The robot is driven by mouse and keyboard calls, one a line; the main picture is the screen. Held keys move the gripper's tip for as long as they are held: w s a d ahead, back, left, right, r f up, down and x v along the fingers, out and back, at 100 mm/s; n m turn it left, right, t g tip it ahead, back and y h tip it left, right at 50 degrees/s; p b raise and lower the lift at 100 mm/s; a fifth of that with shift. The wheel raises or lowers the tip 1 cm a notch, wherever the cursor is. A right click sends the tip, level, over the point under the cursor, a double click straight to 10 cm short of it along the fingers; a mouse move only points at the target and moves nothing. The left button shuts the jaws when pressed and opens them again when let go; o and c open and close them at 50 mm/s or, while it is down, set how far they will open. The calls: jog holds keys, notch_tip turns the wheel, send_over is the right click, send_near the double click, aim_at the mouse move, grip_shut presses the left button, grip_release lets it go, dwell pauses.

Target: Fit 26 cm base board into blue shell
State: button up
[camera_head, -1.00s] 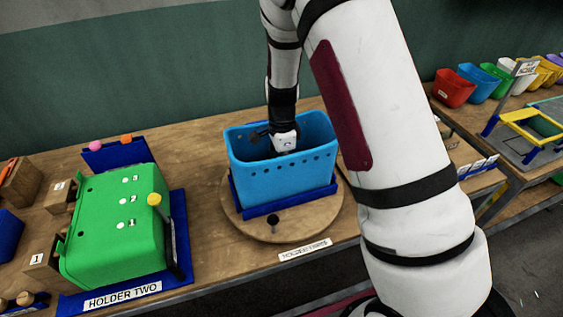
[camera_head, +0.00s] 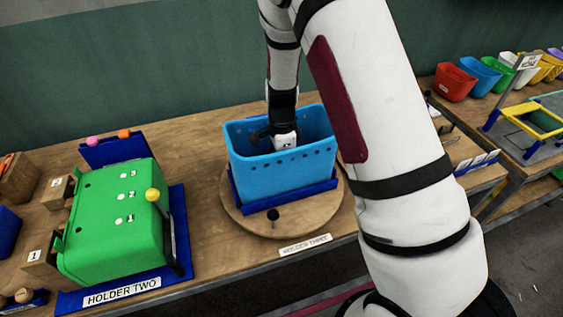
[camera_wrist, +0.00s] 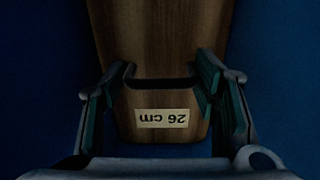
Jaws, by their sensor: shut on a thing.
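The blue shell (camera_head: 285,173) sits upright and open-topped in a blue holder on a round wooden turntable. My gripper (camera_head: 284,141) reaches down inside the shell, and its fingers are hidden by the front wall in the head view. In the wrist view, my gripper (camera_wrist: 163,100) is shut on the brown wooden base board (camera_wrist: 163,48), with a finger at each side of it. The board's "26 cm" label reads upside down there. Blue shell surfaces surround it. Whether the board touches the shell floor cannot be told.
A green shell (camera_head: 115,220) lies in holder two at left, with a yellow-knobbed lever beside it. A black knob (camera_head: 273,215) stands at the turntable's front. Several coloured bins (camera_head: 455,83) stand at right on another bench with a yellow frame (camera_head: 535,118).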

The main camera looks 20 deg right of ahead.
jog(key=shift+f, duration=0.95)
jog(key=o, duration=1.3)
jog(key=shift+r, duration=0.1)
notch_tip(320, 180, up, 12)
jog(key=shift+f, duration=0.1)
